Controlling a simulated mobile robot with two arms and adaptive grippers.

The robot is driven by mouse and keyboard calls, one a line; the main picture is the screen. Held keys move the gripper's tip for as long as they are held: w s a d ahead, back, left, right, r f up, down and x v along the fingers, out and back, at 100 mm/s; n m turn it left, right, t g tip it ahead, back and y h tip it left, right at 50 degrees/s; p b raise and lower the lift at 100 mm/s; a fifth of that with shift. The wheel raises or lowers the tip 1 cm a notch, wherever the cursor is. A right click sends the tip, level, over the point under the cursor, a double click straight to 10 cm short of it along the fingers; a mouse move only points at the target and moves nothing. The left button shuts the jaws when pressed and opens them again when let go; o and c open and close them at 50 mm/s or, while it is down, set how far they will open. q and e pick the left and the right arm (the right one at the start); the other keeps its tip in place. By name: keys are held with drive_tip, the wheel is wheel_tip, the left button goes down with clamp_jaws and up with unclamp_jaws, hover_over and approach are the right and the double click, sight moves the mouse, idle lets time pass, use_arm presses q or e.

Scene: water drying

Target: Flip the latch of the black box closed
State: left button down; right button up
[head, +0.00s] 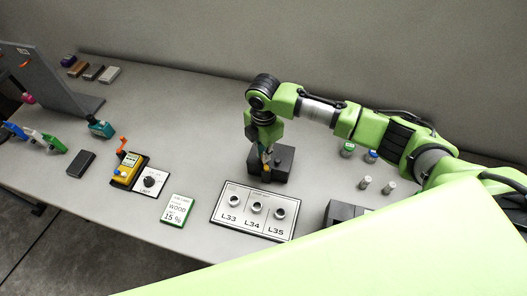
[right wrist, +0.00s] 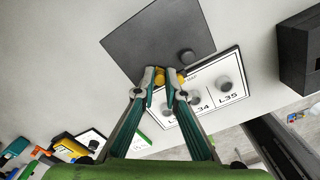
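The black box (head: 287,167) sits on the table behind the white label board in the head view. In the right wrist view its dark lid (right wrist: 150,42) faces the camera, with a small round dark knob (right wrist: 187,56) near one edge. My right gripper (head: 265,158) points down at the box's left side. In the right wrist view its fingertips (right wrist: 160,78) are a short way apart at the lid's edge. A yellow part (right wrist: 160,75), perhaps the latch, shows between them and beyond the right fingertip. Whether they pinch it is unclear. My left gripper is not in view.
The white label board (head: 252,211) with round sockets lies just in front of the box. Small cylinders (head: 365,183) stand to the right. A yellow meter (head: 127,170) and a dark block (head: 81,163) are at the left. The table behind the box is clear.

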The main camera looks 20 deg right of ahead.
drive_tip(key=shift+r, duration=0.1)
clamp_jaws()
drive_tip(key=shift+d+r+m+p, duration=0.1)
drive_tip(key=shift+m+p, duration=0.4)
drive_tip(key=shift+p, duration=0.25)
drive_tip(key=shift+s+d+r+m+p, duration=0.1)
drive_tip(key=shift+d+m+p, duration=0.2)
drive_tip(key=shift+m+p, duration=0.8)
drive_tip(key=m+p, duration=0.2)
drive_tip(key=p, duration=0.1)
drive_tip(key=shift+d+m, duration=0.3)
drive_tip(key=shift+d, duration=0.05)
drive_tip(key=shift+s+d+f+m+p, duration=0.1)
drive_tip(key=shift+f+m+p, duration=0.1)
drive_tip(key=shift+m+p, duration=0.2)
drive_tip(key=o, duration=0.8)
unclamp_jaws()
drive_tip(key=shift+c, duration=0.2)
